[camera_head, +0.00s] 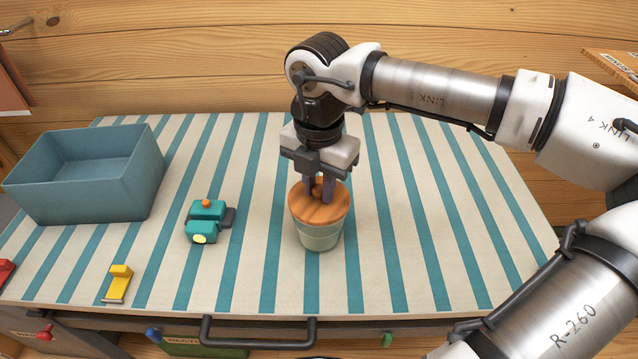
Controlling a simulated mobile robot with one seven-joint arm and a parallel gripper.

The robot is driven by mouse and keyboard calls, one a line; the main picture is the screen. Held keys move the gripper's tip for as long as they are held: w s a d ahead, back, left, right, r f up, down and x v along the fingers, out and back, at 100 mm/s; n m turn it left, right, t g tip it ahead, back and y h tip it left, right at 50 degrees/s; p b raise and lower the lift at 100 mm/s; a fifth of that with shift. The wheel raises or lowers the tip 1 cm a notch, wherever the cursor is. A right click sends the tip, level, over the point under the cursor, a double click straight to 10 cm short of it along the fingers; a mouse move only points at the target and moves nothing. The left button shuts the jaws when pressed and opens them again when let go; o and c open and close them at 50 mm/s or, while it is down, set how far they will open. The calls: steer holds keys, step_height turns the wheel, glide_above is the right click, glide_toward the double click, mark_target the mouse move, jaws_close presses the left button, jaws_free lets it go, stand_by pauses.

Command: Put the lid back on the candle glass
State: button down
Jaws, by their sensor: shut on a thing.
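The candle glass (320,238) stands upright on the striped table, a little right of the middle of the picture. It is pale green with a lighter band. The round wooden lid (335,212) lies over the glass's mouth and looks about level. Whether it is fully seated all round I cannot tell. My gripper (319,191) points down from above and is shut on the small knob of the lid. The fingers hide part of the knob and of the lid's top.
A blue-grey open bin (100,200) stands at the back left. A teal toy-like object (206,220) sits left of the glass, and a yellow object (118,283) lies at the front left. A dark handle (258,333) runs along the front edge. The table right of the glass is clear.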

steer(key=c, duration=0.7)
jaws_free()
steer(key=shift+r, duration=0.15)
steer(key=shift+r+p, duration=2)
steer(key=shift+r, duration=1.35)
jaws_close()
